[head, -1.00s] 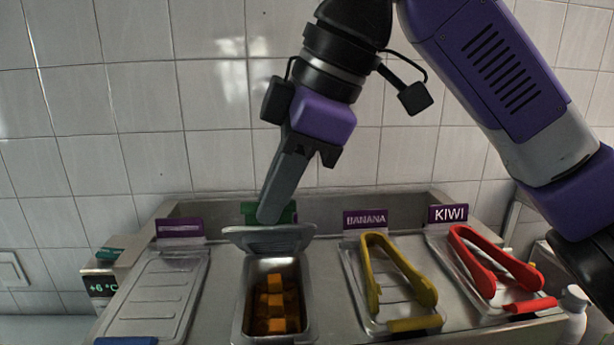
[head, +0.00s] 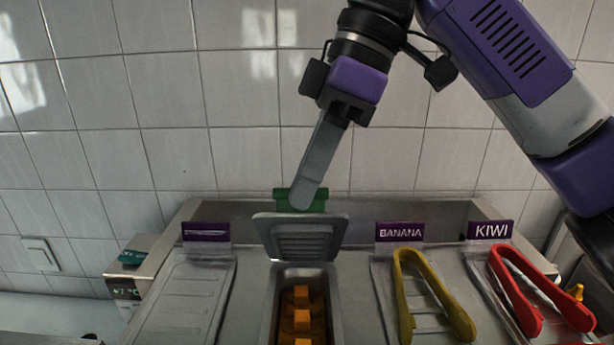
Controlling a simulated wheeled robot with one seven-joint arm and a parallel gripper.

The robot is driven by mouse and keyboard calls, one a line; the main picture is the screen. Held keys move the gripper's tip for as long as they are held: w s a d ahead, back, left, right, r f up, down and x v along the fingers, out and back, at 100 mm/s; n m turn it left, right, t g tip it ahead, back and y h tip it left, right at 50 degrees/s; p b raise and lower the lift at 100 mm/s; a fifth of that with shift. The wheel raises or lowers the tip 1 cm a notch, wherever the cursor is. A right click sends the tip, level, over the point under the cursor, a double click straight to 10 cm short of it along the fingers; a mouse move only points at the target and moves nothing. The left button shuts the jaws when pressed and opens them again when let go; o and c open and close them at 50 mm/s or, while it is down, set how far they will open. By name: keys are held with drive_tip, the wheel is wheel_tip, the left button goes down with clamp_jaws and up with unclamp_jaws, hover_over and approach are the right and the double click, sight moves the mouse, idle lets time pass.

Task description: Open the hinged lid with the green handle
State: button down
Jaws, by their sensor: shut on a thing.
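The hinged lid (head: 302,240) is raised at the back of its container, and its ribbed inner face is turned toward me. Its green handle (head: 317,198) shows at the top, behind the tip of my gripper. My gripper (head: 301,199) reaches down from the upper right and is shut on the green handle; its fingers cover the handle's middle. Below the lid, the container (head: 334,308) is uncovered and holds orange cubes (head: 302,319).
A shut lid (head: 186,300) lies to the left. To the right are yellow tongs (head: 455,315) by a BANANA sign (head: 400,232) and red tongs (head: 565,305) by a KIWI sign (head: 491,230). A tiled wall (head: 130,150) stands close behind the counter.

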idle(0.7)
drive_tip(key=c, duration=1.3)
unclamp_jaws()
drive_tip(key=v, duration=0.7)
drive_tip(key=shift+d+r, duration=0.25)
drive_tip(key=shift+r, duration=0.1)
